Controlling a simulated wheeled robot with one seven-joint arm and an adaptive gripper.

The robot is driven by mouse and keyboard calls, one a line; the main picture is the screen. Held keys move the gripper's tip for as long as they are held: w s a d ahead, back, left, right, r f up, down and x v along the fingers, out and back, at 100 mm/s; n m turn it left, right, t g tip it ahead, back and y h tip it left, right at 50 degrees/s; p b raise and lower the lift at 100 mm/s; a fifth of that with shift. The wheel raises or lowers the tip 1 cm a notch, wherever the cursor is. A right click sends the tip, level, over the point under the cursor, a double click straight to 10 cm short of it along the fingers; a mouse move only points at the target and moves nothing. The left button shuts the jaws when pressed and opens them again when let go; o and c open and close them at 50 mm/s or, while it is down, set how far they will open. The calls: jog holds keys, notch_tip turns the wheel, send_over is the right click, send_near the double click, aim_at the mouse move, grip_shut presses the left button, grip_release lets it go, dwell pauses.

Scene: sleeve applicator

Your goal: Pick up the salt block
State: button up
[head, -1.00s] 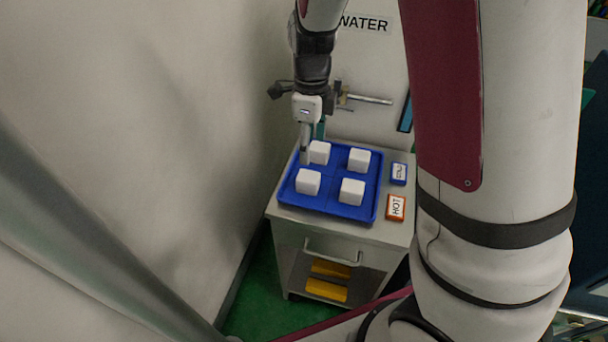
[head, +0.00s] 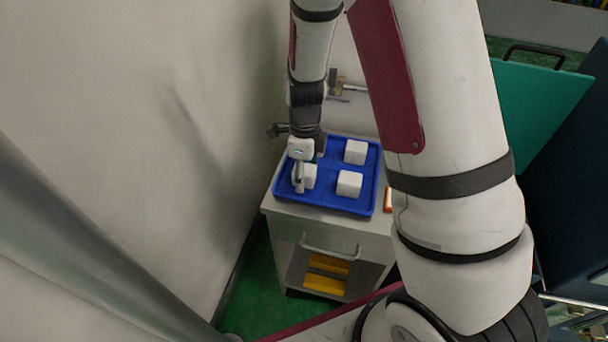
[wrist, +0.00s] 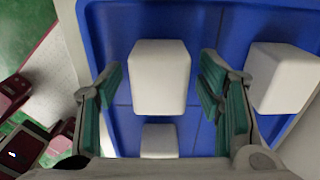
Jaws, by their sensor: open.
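Several white salt blocks stand upright on a blue tray (head: 326,190). One salt block (wrist: 160,80) lies between the spread green-padded fingers of my gripper (wrist: 160,88) in the wrist view, with blue showing on both sides. In the head view that block (head: 309,176) is at the tray's front left, partly hidden by my gripper (head: 299,178). Other salt blocks are at the tray's front right (head: 349,184) and back right (head: 355,152). The back-left one is hidden behind my arm in the head view.
The tray sits on a grey cabinet (head: 284,210) with yellow items (head: 326,275) on its lower shelf. A pale wall (head: 190,150) rises close on the left. An orange-edged label block (head: 388,200) is right of the tray, partly covered by my arm.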

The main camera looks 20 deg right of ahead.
jog(key=c, duration=1.4)
jog(key=shift+c, duration=0.2)
jog(key=shift+r, duration=0.1)
